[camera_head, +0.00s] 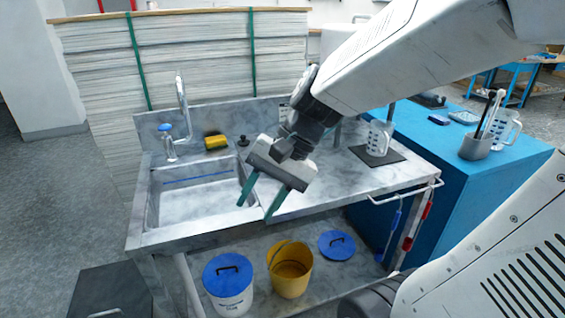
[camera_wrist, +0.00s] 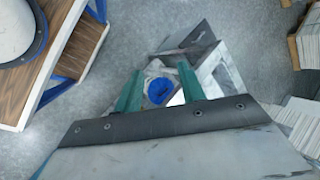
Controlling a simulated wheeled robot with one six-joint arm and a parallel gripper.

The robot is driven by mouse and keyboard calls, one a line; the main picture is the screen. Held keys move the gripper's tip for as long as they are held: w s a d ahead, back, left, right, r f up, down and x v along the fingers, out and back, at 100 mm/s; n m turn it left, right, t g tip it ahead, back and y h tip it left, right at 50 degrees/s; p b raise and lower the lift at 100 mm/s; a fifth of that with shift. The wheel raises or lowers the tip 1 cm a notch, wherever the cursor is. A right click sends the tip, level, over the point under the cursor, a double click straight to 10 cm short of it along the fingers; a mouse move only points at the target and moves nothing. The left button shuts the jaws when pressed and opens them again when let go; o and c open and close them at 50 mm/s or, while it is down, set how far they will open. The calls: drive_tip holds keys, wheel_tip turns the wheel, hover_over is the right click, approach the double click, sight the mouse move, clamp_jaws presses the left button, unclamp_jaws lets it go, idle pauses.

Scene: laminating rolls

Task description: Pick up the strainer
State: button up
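My gripper (camera_head: 256,211) hangs over the right edge of the sink basin, pointing down. Its two green fingers are apart with nothing between them; they also show apart in the wrist view (camera_wrist: 160,78). A small dark knobbed piece (camera_head: 243,142) stands on the counter behind the basin's right corner, beside a yellow sponge. It may be the strainer, but it is too small to be sure. The gripper is in front of it and apart from it. Part of the basin (camera_head: 195,205) and counter is hidden by my arm and gripper.
A faucet (camera_head: 182,105) and soap bottle (camera_head: 167,143) stand behind the basin. A measuring jug (camera_head: 378,138) sits on a dark mat at right. Below are a blue-lidded white bucket (camera_head: 229,285), a yellow bucket (camera_head: 290,268) and a blue lid (camera_head: 337,245).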

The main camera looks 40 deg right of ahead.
drive_tip(key=w+d+f+m+t+y, duration=0.2)
drive_tip(key=w+d+m+t+y, duration=0.15)
drive_tip(key=w+m, duration=0.4)
drive_tip(key=w+d+f+m+t+h, duration=0.1)
drive_tip(key=w+d+f+m+t, duration=0.1)
drive_tip(key=d+m, duration=0.3)
drive_tip(key=w+d+f+m+t+h, duration=0.2)
drive_tip(key=w+d+f+m+t, duration=0.1)
drive_tip(key=d, duration=0.6)
drive_tip(key=w+d+f+m+t+h, duration=0.2)
drive_tip(key=w+d+f+m+t, duration=0.1)
drive_tip(key=w+d+f+m, duration=0.2)
drive_tip(key=shift+w+d+m+h, duration=0.15)
drive_tip(key=shift+d+m, duration=0.45)
drive_tip(key=shift+m, duration=0.25)
drive_tip(key=shift+w+d+m+h, duration=0.1)
drive_tip(key=shift+d+m, duration=0.45)
drive_tip(key=shift+m, duration=0.25)
drive_tip(key=x, duration=0.6)
drive_tip(key=shift+w+f, duration=0.15)
drive_tip(key=shift+w, duration=0.1)
drive_tip(key=shift+w+a+f, duration=0.1)
drive_tip(key=shift+w+f, duration=0.05)
drive_tip(key=shift+w, duration=0.25)
clamp_jaws()
